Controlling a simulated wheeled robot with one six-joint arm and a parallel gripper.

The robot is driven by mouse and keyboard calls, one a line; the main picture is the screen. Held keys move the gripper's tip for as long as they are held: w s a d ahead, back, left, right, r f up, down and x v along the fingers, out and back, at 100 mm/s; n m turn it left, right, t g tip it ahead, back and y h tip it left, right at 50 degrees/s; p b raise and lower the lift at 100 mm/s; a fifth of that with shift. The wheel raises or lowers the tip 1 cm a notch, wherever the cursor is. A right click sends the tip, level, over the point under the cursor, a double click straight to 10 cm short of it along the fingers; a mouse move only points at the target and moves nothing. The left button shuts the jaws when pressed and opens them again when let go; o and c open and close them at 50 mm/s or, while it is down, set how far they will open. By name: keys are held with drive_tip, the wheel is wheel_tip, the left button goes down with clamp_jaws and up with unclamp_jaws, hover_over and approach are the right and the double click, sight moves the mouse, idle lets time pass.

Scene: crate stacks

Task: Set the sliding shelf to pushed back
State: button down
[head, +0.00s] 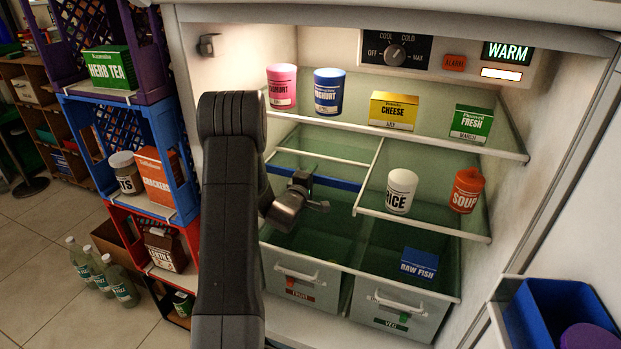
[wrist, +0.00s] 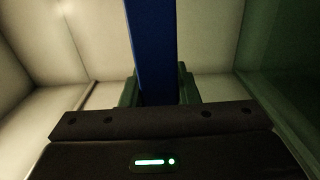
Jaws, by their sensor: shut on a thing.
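The sliding shelf (head: 325,181) is the left half of the fridge's middle level, a glass panel with a blue front edge. That edge sits farther back than the front of the fixed right half. My gripper (head: 308,190) is at the blue edge, inside the fridge, and partly hides it. In the wrist view the blue edge (wrist: 152,45) runs between the two fingers of my gripper (wrist: 157,90), which is shut on it. No items show on the sliding shelf.
A rice tin (head: 401,190) and a soup container (head: 467,189) stand on the fixed right half. The upper shelf (head: 400,130) holds yoghurts and boxes. Below are the fruit drawer (head: 300,280) and veg drawer (head: 400,305). Stacked crates (head: 125,150) stand left of the fridge.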

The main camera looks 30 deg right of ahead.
drive_tip(key=c, duration=1.1)
unclamp_jaws()
drive_tip(key=p+v, duration=0.1)
drive_tip(key=v, duration=1.3)
